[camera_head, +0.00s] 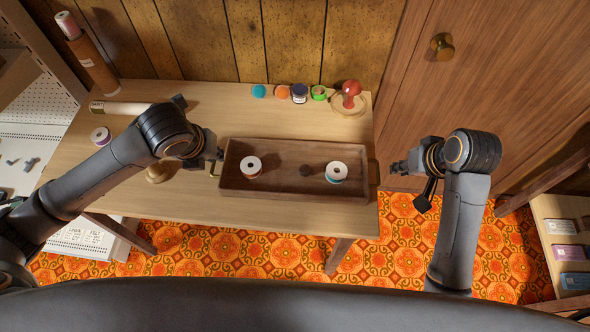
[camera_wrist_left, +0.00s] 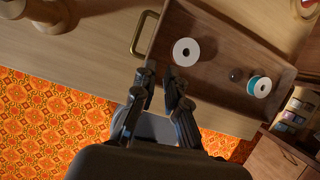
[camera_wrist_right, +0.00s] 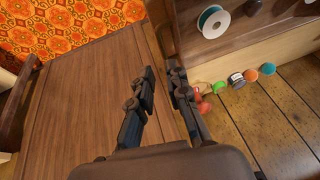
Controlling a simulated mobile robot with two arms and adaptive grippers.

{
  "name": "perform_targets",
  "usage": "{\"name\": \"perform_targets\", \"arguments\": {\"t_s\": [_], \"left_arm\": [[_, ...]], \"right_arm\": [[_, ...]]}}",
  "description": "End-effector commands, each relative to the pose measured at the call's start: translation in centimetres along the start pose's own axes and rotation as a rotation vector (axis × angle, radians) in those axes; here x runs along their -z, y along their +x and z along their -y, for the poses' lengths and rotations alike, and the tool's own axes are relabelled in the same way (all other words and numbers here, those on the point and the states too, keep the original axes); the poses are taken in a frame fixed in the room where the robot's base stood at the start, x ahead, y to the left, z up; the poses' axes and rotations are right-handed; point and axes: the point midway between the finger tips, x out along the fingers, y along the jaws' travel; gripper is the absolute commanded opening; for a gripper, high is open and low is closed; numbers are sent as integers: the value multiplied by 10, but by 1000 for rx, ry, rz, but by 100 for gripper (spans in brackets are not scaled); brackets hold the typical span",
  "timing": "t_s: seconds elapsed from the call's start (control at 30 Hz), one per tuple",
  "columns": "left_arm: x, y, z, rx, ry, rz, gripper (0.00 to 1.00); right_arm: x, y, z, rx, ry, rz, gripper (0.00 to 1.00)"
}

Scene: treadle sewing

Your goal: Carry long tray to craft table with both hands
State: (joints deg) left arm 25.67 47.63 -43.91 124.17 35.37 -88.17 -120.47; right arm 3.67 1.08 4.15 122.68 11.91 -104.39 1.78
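The long brown tray (camera_head: 290,187) rests on a light wooden table (camera_head: 220,122), near its front right. It holds a white-topped spool (camera_head: 251,167), a small dark knob-like piece (camera_head: 306,170) and a white and teal spool (camera_head: 336,172). My left gripper (camera_head: 218,156) is open beside the tray's left end. In the left wrist view, a brass handle (camera_wrist_left: 140,34) on that end lies just beyond the fingertips, not between them. My right gripper (camera_head: 396,168) is open and empty, a short gap off the tray's right end. The right-end handle is not clearly visible.
Several coloured spools (camera_head: 299,92) and a red-knobbed stamp-like piece (camera_head: 350,95) stand along the table's back edge. A wooden cabinet (camera_head: 490,75) stands at the right. A shelf with boxes (camera_head: 565,235) is at lower right. Patterned floor (camera_head: 220,255) shows in front.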

Motion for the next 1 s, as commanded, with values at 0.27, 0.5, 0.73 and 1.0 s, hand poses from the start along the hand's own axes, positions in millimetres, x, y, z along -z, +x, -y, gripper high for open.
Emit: {"name": "perform_targets", "arguments": {"t_s": [0.27,0.5,0.73,1.0], "left_arm": [[-7,-3,-10,-24,114,-4,12],[-7,-1,-10,-23,110,-3,12],[-6,25,-10,-22,108,-6,12],[-6,79,-11,-23,107,-6,12]], "right_arm": [[9,-3,1,11,7,-4,16],[8,-1,1,11,7,-3,16],[7,25,2,12,7,1,16],[8,78,2,11,7,0,16]]}}
